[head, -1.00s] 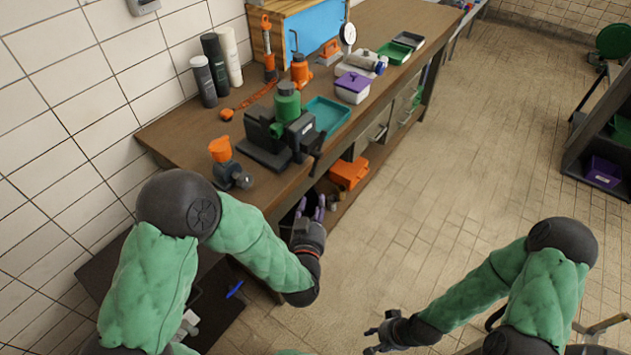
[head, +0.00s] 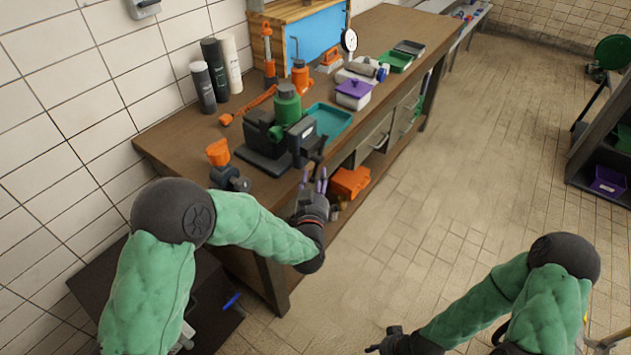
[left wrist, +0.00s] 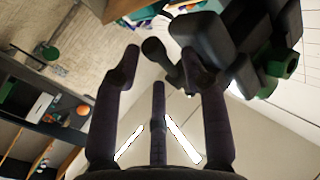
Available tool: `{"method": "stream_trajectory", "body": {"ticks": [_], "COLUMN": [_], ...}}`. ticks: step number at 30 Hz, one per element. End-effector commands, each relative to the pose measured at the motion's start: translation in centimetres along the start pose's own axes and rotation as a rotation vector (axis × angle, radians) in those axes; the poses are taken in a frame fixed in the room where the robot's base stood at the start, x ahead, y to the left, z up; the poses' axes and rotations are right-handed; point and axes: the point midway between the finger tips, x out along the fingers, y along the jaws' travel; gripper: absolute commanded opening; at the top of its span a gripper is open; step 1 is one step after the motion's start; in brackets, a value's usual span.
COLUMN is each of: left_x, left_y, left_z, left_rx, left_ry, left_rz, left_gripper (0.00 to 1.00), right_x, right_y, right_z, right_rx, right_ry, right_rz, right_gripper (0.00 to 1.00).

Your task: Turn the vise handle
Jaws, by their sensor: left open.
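The dark grey vise (head: 302,142) is fixed near the front edge of the workbench. Its handle (head: 318,168) hangs at the front, in front of the bench edge. In the left wrist view, the handle (left wrist: 153,48) is a dark bar with a rounded end beside the vise body (left wrist: 207,42). My left gripper (head: 315,180) is open just below the handle, fingers pointing up. In the left wrist view its fingers (left wrist: 160,70) spread on both sides of the handle's end; I cannot tell whether they touch. My right gripper (head: 388,342) is low at the bottom, away from the bench.
On the wooden workbench (head: 400,40) a green bottle-shaped jack (head: 288,105) stands by the vise, with a teal tray (head: 330,120) behind. An orange-topped item (head: 219,153) stands left of the vise. An orange box (head: 350,182) sits on the lower shelf.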

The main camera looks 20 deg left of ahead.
Motion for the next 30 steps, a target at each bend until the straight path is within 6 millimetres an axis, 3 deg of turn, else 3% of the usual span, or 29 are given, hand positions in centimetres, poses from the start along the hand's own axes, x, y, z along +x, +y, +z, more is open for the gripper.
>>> {"method": "stream_trajectory", "body": {"ticks": [11,16,24,30], "left_x": [0.6,0.6,0.6,0.5], "left_y": [0.0,0.0,-0.1,-0.4], "left_z": [0.0,-0.1,-0.2,-0.8], "left_rx": [0.0,0.0,0.003,0.025], "left_ry": [0.0,0.0,-0.001,-0.037], "left_rz": [0.0,0.0,-0.001,0.007], "left_gripper": [0.44,0.0,0.0,0.0], "right_x": [0.1,0.1,-0.1,-1.5], "right_y": [0.0,0.0,0.0,-0.5], "right_z": [0.0,0.0,0.0,0.1], "right_rx": [0.0,0.0,0.0,0.0], "right_ry": [0.0,0.0,0.0,0.0], "right_rz": [0.0,0.0,0.0,0.0], "right_gripper": [0.4,0.4,0.4,0.4]}}
